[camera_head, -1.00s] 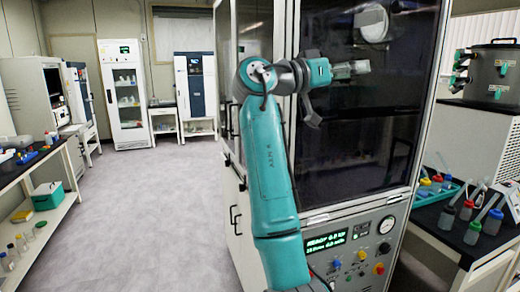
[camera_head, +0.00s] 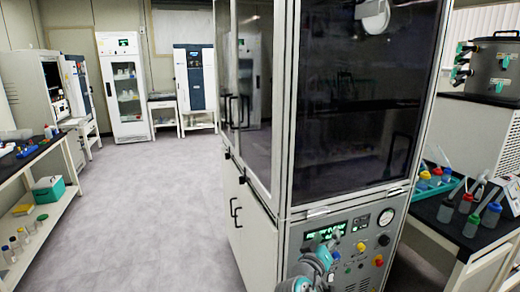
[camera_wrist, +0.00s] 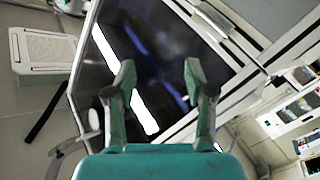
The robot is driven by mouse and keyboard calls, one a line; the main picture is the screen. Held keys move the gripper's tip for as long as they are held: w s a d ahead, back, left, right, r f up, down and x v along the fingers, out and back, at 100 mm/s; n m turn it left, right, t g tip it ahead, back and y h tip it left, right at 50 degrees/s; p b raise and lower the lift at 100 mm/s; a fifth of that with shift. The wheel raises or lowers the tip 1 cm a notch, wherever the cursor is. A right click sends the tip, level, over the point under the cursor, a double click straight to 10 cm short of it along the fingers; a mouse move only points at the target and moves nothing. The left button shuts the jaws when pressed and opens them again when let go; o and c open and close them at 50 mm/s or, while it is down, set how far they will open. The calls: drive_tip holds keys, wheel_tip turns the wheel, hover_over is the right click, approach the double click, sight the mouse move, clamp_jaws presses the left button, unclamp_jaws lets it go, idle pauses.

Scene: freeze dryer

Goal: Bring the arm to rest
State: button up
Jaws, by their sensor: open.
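My gripper (camera_wrist: 158,82) shows in the wrist view with its two fingers spread wide apart and nothing between them. Beyond the fingers is the dark glass door (camera_wrist: 145,45) of the freeze dryer, apparently not touched. In the head view, a teal and grey part of my arm (camera_head: 318,262) shows low, in front of the freeze dryer's control panel (camera_head: 366,242). The gripper's fingers cannot be made out in the head view. The tall freeze dryer (camera_head: 365,100) stands at centre right with its front door looking shut.
A black bench (camera_head: 440,212) with a teal tray and several capped bottles (camera_head: 472,228) stands at right. A shelf bench (camera_head: 45,208) stands at left. A glass-fronted cabinet (camera_head: 125,90) stands at the back. The grey floor (camera_head: 150,210) between is clear.

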drive_tip(key=s+f+n+y, duration=0.2)
drive_tip(key=s+f+y, duration=0.2)
drive_tip(key=s+f, duration=0.95)
drive_tip(key=s+f+n+y, duration=0.1)
drive_tip(key=s+f+y, duration=0.1)
drive_tip(key=s+f, duration=0.45)
drive_tip(key=s+f+y, duration=0.2)
drive_tip(key=s+f, duration=0.2)
drive_tip(key=s, duration=0.5)
drive_tip(key=s+r+m, duration=0.2)
drive_tip(key=s+r, duration=0.3)
drive_tip(key=s, duration=1)
drive_tip(key=s+r+m+y, duration=0.1)
drive_tip(key=s+r, duration=0.4)
drive_tip(key=s, duration=1.1)
drive_tip(key=shift+a+r+m, duration=0.15)
drive_tip(key=shift+a+m, duration=0.2)
drive_tip(key=shift+m, duration=0.15)
